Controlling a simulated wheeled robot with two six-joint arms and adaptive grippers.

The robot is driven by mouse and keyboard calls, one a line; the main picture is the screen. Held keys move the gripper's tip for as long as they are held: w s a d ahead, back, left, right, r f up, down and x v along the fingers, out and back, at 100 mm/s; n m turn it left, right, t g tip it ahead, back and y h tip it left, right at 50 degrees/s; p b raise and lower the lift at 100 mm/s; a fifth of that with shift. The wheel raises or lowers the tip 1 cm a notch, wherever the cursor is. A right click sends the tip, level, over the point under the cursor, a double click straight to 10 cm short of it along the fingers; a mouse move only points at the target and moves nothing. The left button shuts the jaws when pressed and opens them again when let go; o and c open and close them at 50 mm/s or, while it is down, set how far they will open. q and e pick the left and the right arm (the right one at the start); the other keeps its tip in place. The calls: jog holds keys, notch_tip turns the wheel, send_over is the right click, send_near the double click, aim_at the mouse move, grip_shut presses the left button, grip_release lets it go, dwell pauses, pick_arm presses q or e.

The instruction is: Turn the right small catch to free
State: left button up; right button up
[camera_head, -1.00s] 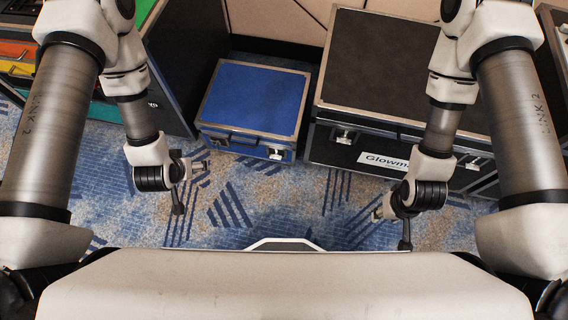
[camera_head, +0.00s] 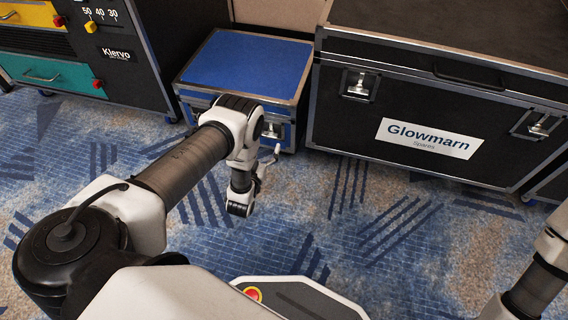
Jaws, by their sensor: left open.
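The small blue case (camera_head: 245,62) stands on the carpet left of centre, its lid shut. Its right small catch (camera_head: 272,129) is a silver fitting on the front face, near the right end. I cannot tell how it is turned. My left arm reaches in from the left and hides much of the case's front, including its left part. My left gripper (camera_head: 271,158) is open, low in front of the right catch, and appears apart from it. The gripper shows small and partly behind my wrist. My right gripper is out of view; only part of my right arm shows at bottom right.
A large black case labelled Glowmarn (camera_head: 430,138) stands right of the blue case, with a left latch (camera_head: 359,85) and a right latch (camera_head: 540,125). A dark Klervo cabinet (camera_head: 118,65) with coloured drawers stands left. Patterned carpet (camera_head: 330,220) lies free in front.

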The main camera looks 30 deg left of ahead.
pick_arm(q)
send_near(270, 134)
jog(key=b+x, duration=0.4)
jog(key=x, duration=0.3)
jog(key=shift+w+g, duration=0.3)
jog(key=shift+w, duration=0.1)
jog(key=shift+a, duration=0.2)
jog(key=c, duration=1.2)
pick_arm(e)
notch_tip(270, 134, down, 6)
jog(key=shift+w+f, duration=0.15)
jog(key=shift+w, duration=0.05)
